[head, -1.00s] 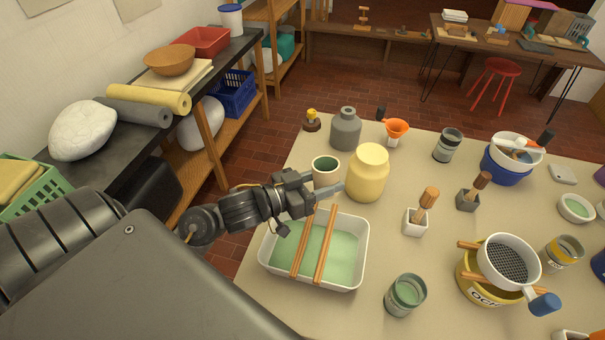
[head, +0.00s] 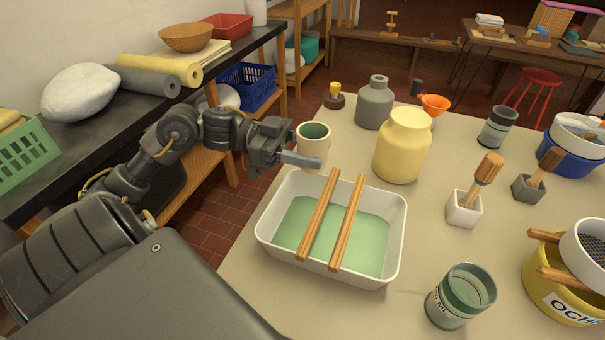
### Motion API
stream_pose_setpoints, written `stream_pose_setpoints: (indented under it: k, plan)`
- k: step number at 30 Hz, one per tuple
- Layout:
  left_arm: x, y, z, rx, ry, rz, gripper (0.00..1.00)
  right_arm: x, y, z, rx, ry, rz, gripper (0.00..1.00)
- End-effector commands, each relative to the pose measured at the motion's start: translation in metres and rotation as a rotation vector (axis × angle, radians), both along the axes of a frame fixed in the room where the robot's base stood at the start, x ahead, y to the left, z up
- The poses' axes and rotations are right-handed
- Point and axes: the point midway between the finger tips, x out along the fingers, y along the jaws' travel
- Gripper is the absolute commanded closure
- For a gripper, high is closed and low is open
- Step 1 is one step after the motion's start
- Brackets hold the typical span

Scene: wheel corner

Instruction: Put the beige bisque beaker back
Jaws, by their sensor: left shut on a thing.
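The beige bisque beaker (head: 313,146), pale outside and green inside, is upright behind the white tray, near the table's left edge. My left gripper (head: 303,159) reaches in from the left and is shut on the beaker, with a finger across its lower front. Whether its base touches the table is hidden. The white tray (head: 400,222) holds green liquid, and two wooden sticks (head: 333,220) lie across its rim. My right gripper is not in view.
A yellow jar (head: 402,146) and a grey bottle (head: 375,104) stand right of the beaker. A green glaze jar (head: 460,296) stands at the front, and a brush in a white pot (head: 463,210) to the right. The dark shelf (head: 110,125) runs along the left.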

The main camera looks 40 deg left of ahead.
Motion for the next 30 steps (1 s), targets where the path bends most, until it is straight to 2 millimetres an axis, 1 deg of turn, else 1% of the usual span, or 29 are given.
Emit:
stream_pose_setpoints:
  k: [1, 7, 11, 14, 22, 24, 27, 30]
  plan:
    - [-0.002, 0.003, -0.006, 0.003, -0.006, -0.015, 0.84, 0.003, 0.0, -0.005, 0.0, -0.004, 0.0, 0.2]
    - [-0.006, 0.006, -0.003, 0.002, -0.012, -0.043, 0.84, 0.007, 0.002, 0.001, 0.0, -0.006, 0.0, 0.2]
    - [-0.001, 0.011, -0.005, 0.002, -0.011, -0.041, 0.84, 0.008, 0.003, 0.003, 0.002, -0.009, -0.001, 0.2]
    - [0.013, 0.024, -0.014, 0.001, -0.009, -0.037, 0.84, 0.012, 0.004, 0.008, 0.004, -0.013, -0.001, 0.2]
    - [0.064, 0.073, -0.045, 0.001, -0.011, -0.036, 0.84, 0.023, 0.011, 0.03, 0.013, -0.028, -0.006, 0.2]
    - [0.071, 0.08, -0.063, 0.001, -0.008, -0.038, 0.84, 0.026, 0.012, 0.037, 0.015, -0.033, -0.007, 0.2]
    - [0.081, 0.089, -0.079, 0.001, -0.012, -0.039, 0.84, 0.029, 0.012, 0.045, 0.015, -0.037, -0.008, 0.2]
    - [0.088, 0.095, -0.09, 0.0, -0.011, -0.039, 0.84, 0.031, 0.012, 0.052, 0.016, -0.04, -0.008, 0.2]
